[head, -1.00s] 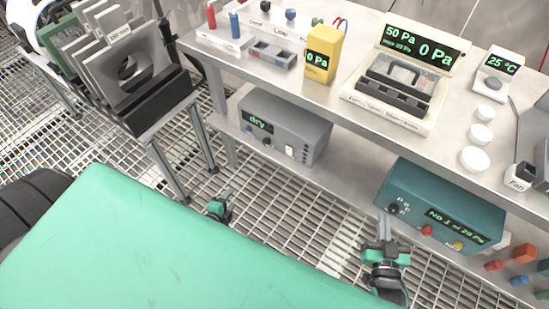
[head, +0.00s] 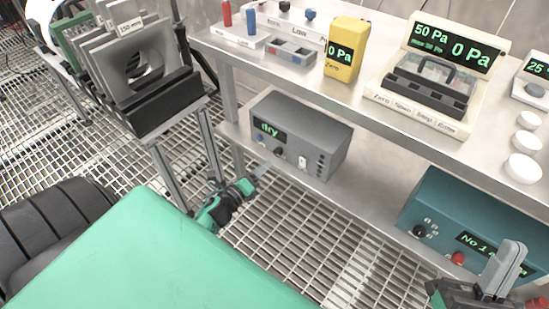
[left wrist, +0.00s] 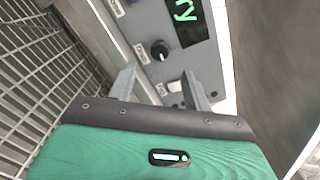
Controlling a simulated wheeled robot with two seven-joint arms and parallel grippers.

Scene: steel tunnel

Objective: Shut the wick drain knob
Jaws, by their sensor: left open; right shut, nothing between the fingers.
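The grey box (head: 297,132) with a green "dry" display stands on the lower shelf. My left gripper (head: 261,169) is open and empty, just in front of and below the panel. In the left wrist view its fingers (left wrist: 160,88) stand apart, below the knob and not touching it. My right gripper (head: 503,268) is shut and empty before the teal box.
The teal box (head: 455,225) is on the lower shelf at right. The upper shelf (head: 370,126) holds a yellow meter (head: 345,50) and a cream pressure unit (head: 440,80). A rack of plates (head: 135,70) stands at left. Grating floor shows between.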

